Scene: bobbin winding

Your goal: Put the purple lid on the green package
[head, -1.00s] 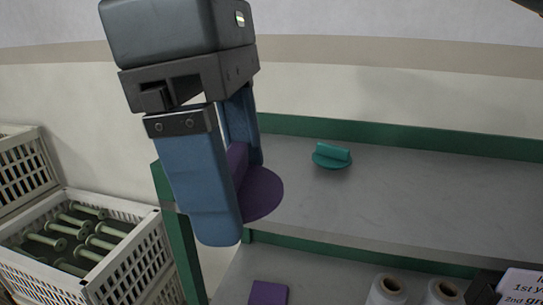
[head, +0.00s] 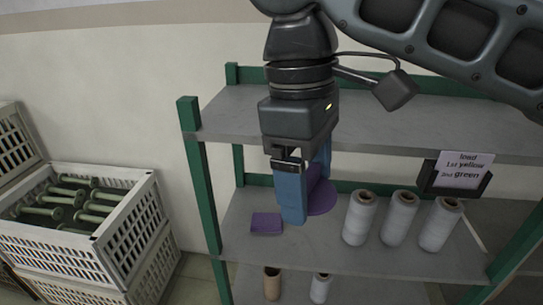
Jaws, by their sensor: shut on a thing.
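My gripper (head: 305,190) points down in front of the shelf rack and is shut on the purple lid (head: 321,198). The lid is a round disc with an upright grip. The grip is between my blue fingers, and the near finger hides part of the disc. The lid appears in front of or above the middle shelf; its exact height is hard to tell. A purple square block (head: 266,223) lies on that shelf, left of my gripper. I see no green package in this view; my arm and gripper cover part of the rack.
Several white cones (head: 398,218) stand on the middle shelf (head: 330,250), right of my gripper. A sign (head: 465,170) hangs at the right. A white crate (head: 125,225) of green bobbins stands at the left. Green posts (head: 203,180) bound the rack.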

